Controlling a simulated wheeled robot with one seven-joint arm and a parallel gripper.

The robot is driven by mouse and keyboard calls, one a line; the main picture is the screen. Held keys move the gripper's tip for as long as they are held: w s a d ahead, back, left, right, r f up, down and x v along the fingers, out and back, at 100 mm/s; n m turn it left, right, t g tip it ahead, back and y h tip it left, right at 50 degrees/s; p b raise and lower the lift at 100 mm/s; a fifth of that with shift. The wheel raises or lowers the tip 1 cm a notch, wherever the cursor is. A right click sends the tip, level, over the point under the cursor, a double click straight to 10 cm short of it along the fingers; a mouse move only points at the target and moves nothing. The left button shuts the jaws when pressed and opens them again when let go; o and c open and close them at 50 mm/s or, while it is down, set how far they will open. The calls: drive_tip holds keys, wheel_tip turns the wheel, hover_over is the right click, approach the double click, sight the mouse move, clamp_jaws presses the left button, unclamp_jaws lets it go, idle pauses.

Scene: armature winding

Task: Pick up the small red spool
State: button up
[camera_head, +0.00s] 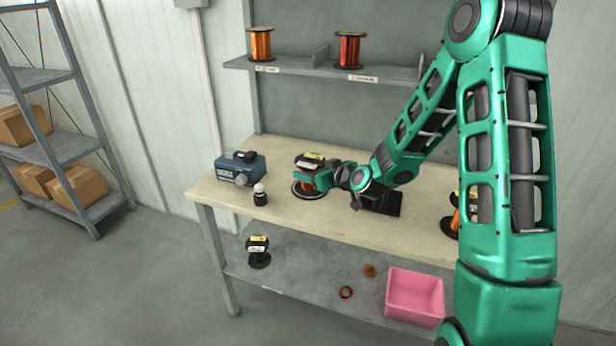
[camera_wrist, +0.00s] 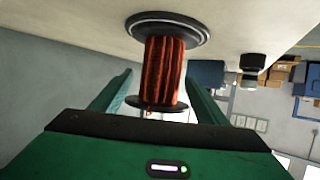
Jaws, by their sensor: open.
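A spool of red wire with black flanges (camera_head: 306,172) stands on the workbench, partly hidden behind my gripper (camera_head: 318,179). It also shows in the wrist view (camera_wrist: 165,72), where the picture is upside down and the bench lies at the top. In that view my open gripper (camera_wrist: 159,80) has one green finger on each side of the spool, with gaps visible between fingers and wire. Another red spool (camera_head: 349,50) stands on the upper shelf. I cannot tell from size alone which is the small one.
On the bench (camera_head: 230,194) are a blue device (camera_head: 240,168), a small dark bottle-like item with a pale top (camera_head: 260,194) and a partly hidden orange spool (camera_head: 453,222). An orange spool (camera_head: 260,43) is on the upper shelf. Below are a black spool (camera_head: 258,252) and a pink bin (camera_head: 415,297).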

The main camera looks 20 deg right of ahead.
clamp_jaws()
drive_tip(key=shift+r, duration=0.2)
